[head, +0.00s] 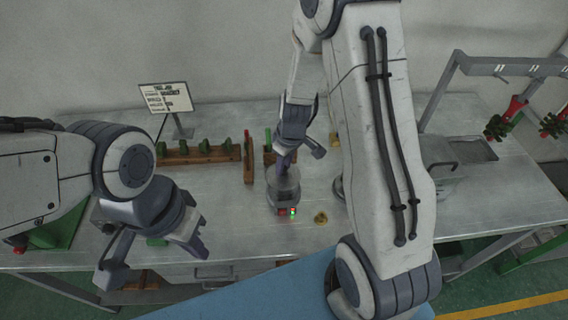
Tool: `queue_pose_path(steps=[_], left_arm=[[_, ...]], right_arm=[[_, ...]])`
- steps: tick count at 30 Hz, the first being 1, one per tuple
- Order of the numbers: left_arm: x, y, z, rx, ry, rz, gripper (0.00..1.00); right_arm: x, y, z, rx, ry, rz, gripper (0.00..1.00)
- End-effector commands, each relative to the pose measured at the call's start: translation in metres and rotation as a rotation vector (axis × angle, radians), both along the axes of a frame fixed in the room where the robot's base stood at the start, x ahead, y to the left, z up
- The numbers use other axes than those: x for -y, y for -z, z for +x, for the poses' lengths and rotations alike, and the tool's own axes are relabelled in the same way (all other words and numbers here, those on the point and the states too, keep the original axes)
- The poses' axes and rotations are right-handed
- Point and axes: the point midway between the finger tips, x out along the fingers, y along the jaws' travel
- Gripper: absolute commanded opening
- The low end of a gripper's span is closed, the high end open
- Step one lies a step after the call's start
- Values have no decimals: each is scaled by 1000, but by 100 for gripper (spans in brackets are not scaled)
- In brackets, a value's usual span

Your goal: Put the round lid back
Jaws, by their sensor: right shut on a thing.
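The metal wax pot (283,198) stands near the front middle of the table, with small red and green lights on its front. My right gripper (286,162) points down just over the pot and is shut on the round lid, mostly hidden by the fingers. I cannot tell whether the lid touches the pot's rim. My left gripper (153,258) is open and empty at the table's front left edge, well apart from the pot.
A wooden rack with green pieces (200,153) and a sign (167,99) stand at the back left. A small brass piece (321,218) lies right of the pot. A grey metal frame (500,62) stands at the right. My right arm hides part of the table.

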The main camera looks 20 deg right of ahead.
Motion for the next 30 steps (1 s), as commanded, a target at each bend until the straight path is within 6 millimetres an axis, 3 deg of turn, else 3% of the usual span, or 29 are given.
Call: queue_pose_path(steps=[13,14,16,26,30], left_arm=[[0,8,0,0,0,0,0],[0,7,0,0,0,0,0],[0,6,0,0,0,0,0],[0,5,0,0,0,0,0],[0,-3,0,0,0,0,0]], right_arm=[[0,7,0,1,0,0,0],[0,6,0,1,0,0,35],[0,5,0,0,0,0,61],[0,4,0,0,-1,0,61],[0,-5,0,2,-1,0,61]])
